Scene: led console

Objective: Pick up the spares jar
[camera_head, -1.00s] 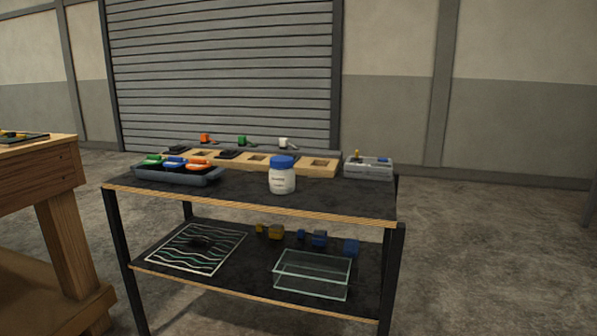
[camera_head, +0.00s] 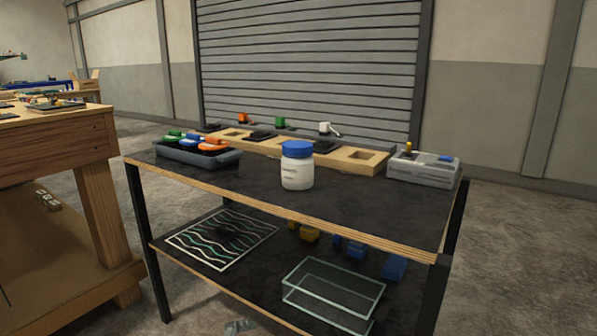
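The spares jar (camera_head: 297,170) is a white jar with a blue lid and a small label. It stands upright near the middle of the black top of the table (camera_head: 240,185), in front of the wooden block with square recesses. Nothing touches it from the front. Neither of my grippers is in view.
A dark tray (camera_head: 196,155) with green, blue and orange items is left of the jar. A wooden block (camera_head: 345,158) lies behind it, and a grey box (camera_head: 423,170) is at right. A glass bin (camera_head: 333,293) is on the lower shelf. A wooden bench (camera_head: 55,140) stands at left.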

